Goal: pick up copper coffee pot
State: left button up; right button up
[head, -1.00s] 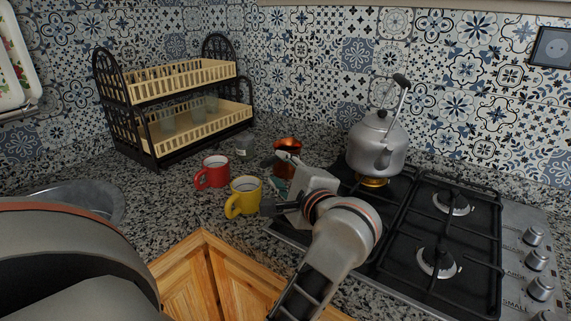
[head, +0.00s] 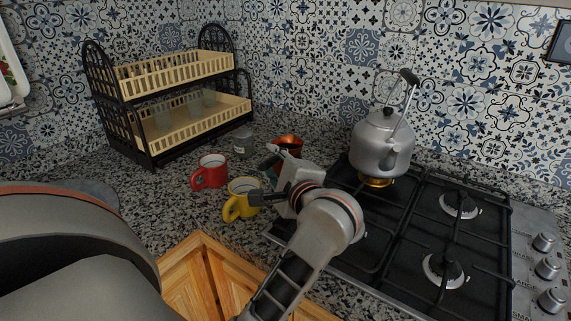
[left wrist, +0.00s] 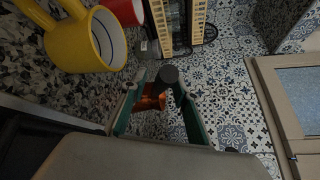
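The copper coffee pot (head: 289,142) stands on the granite counter behind my left gripper (head: 263,178), which partly hides it. In the left wrist view the copper body (left wrist: 151,102) shows between the two teal-lined fingers of my left gripper (left wrist: 158,103). The dark rounded end of what looks like its handle (left wrist: 168,74) points toward the camera between the fingers. The fingers are apart. I cannot tell whether either one touches the pot. My right gripper is not in view.
A yellow mug (head: 242,201) is close beside my left gripper, with a red mug (head: 209,172) farther left. A small jar (head: 243,141) and dish rack (head: 147,121) stand behind. A steel kettle (head: 380,143) sits on the gas stove (head: 398,250) at right.

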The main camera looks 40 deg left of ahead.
pick_arm(q)
grip_shut()
jog(key=shift+r, duration=0.15)
jog(key=shift+r, duration=0.95)
notch_tip(320, 180, up, 18)
jog(key=p, duration=0.2)
jog(key=shift+f+p, duration=0.15)
jog(key=shift+p, duration=0.2)
